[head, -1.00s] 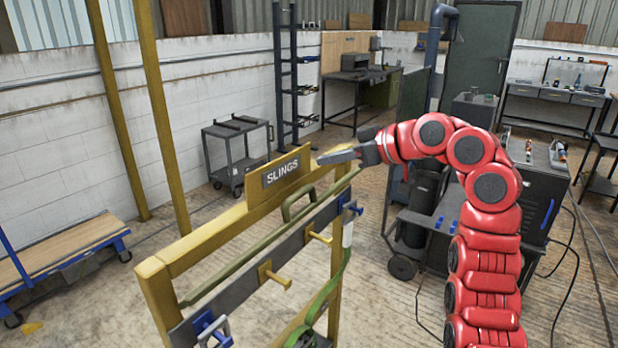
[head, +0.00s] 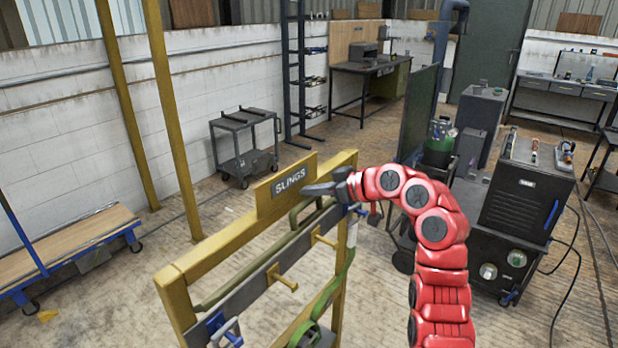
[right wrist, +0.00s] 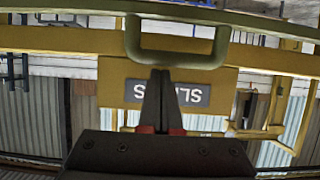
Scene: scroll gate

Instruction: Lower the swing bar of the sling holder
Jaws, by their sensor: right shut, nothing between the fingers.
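The sling holder (head: 222,252) is a yellow frame with a SLINGS sign (head: 291,181) on its top rail. Its olive-green swing bar (head: 246,264) runs along the frame below the top rail and carries a U-shaped handle (head: 293,213). In the right wrist view, the picture is upside down. The bar (right wrist: 240,20) crosses the top and the handle (right wrist: 190,58) hangs into the middle. My right gripper (head: 306,189) is shut and empty, just by the handle and in front of the sign. Its fingertips (right wrist: 160,72) overlap the handle's edge; I cannot tell if they touch. My left gripper is not in view.
A grey rail with yellow pegs (head: 285,281) and a green sling (head: 337,290) sit below the bar. A black machine cabinet (head: 525,200) stands right of my arm. A grey cart (head: 243,140) is behind, and a wooden-topped trolley (head: 70,243) is at left.

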